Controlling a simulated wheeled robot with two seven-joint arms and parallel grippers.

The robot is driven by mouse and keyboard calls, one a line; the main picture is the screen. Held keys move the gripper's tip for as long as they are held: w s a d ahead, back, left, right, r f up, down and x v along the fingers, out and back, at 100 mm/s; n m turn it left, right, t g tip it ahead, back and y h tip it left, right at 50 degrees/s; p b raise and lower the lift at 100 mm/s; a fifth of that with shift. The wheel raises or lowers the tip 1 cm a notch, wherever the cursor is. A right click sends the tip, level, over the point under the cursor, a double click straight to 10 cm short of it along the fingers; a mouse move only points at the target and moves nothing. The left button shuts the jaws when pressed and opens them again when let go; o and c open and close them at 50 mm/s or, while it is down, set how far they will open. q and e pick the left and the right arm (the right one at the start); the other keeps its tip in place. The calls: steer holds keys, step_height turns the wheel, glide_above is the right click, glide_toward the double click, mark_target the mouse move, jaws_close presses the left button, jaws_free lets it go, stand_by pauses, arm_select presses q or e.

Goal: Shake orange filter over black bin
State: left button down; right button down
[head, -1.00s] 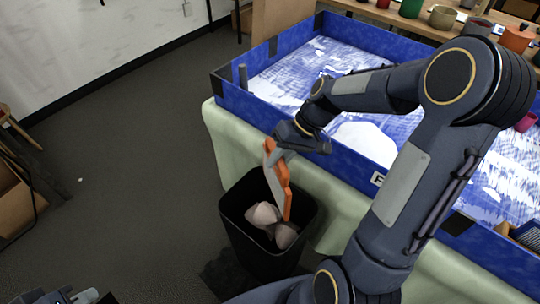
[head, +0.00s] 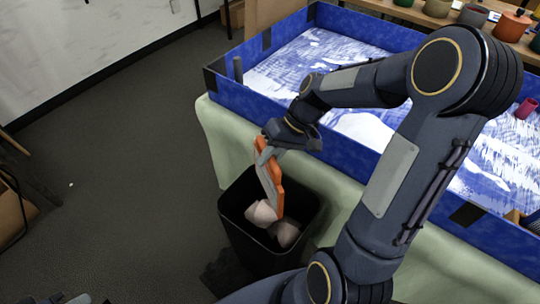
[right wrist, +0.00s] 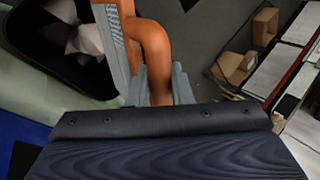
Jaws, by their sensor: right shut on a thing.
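The orange filter (head: 275,188) has an orange rim and a pale grey face. It hangs steeply tilted, with its lower end over the mouth of the black bin (head: 262,255). My right gripper (head: 266,152) is shut on the filter's top end, above the bin's far side. In the right wrist view the gripper (right wrist: 160,88) holds the orange handle of the filter (right wrist: 152,45), and the bin (right wrist: 40,60) is at the upper left. Crumpled pale pieces (head: 262,213) lie in the bin. My left gripper is not clearly in view.
A blue-walled tray (head: 228,101) with a white and blue floor stands on a table with a pale green cloth (head: 212,130), right behind the bin. Pots (head: 510,25) stand on a shelf at the back right.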

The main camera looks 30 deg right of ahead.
step_height(320, 180, up, 4)
steer(key=p, duration=0.3)
steer(key=shift+f, duration=0.25)
step_height(320, 180, down, 4)
steer(key=b, duration=0.3)
steer(key=shift+r, duration=0.25)
steer(key=shift+r+p, duration=1.3)
steer(key=shift+r, duration=0.45)
